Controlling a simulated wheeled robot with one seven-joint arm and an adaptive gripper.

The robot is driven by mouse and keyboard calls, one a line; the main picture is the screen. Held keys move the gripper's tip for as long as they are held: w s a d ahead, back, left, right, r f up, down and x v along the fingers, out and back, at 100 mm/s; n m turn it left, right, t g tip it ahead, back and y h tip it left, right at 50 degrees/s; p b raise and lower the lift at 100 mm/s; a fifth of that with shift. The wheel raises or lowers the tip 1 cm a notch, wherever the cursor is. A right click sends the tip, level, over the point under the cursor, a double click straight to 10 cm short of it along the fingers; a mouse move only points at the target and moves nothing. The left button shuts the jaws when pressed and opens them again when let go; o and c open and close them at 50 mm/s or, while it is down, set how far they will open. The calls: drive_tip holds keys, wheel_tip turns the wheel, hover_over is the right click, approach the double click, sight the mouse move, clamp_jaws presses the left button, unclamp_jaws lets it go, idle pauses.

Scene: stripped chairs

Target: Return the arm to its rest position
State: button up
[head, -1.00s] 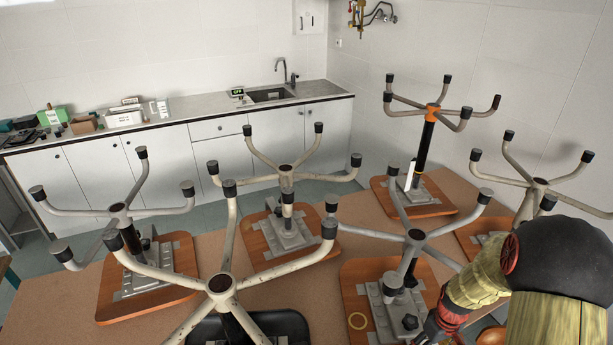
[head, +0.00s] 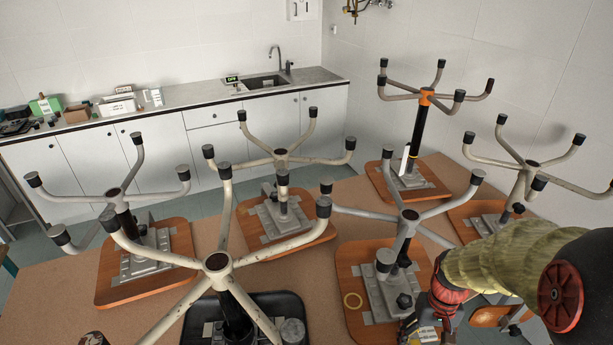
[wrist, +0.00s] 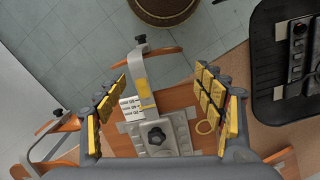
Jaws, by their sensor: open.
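My arm enters the head view at the lower right, with a yellow-green sleeve and a red band. My gripper (head: 424,328) is low at the front right, partly cut off by the bottom edge. In the wrist view my gripper (wrist: 162,92) has its two yellow-padded fingers spread wide, with nothing between them held. Beyond the fingers lies a wooden chair seat (wrist: 180,97) with a grey metal mechanism (wrist: 178,130) and a dark knob.
Several upturned chair bases stand on the brown table (head: 60,300), including a near cream one (head: 217,262) and an orange-hubbed one (head: 426,96). Their upright legs crowd the space left of my arm. A counter with a sink (head: 264,83) runs along the back wall.

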drive_tip(key=s+a+r+n+t+b, duration=0.1)
drive_tip(key=s+a+r+t+b, duration=0.1)
drive_tip(key=a+r, duration=0.4)
drive_tip(key=s+a+r+n+t+b, duration=0.1)
drive_tip(key=s+a+r+t+b, duration=0.2)
drive_tip(key=a+r, duration=0.4)
wheel_tip(320, 180, up, 5)
drive_tip(key=shift+a+r+t+b, duration=0.2)
drive_tip(key=shift+t+b, duration=0.15)
drive_tip(key=shift+t, duration=0.55)
drive_tip(key=shift+s, duration=0.1)
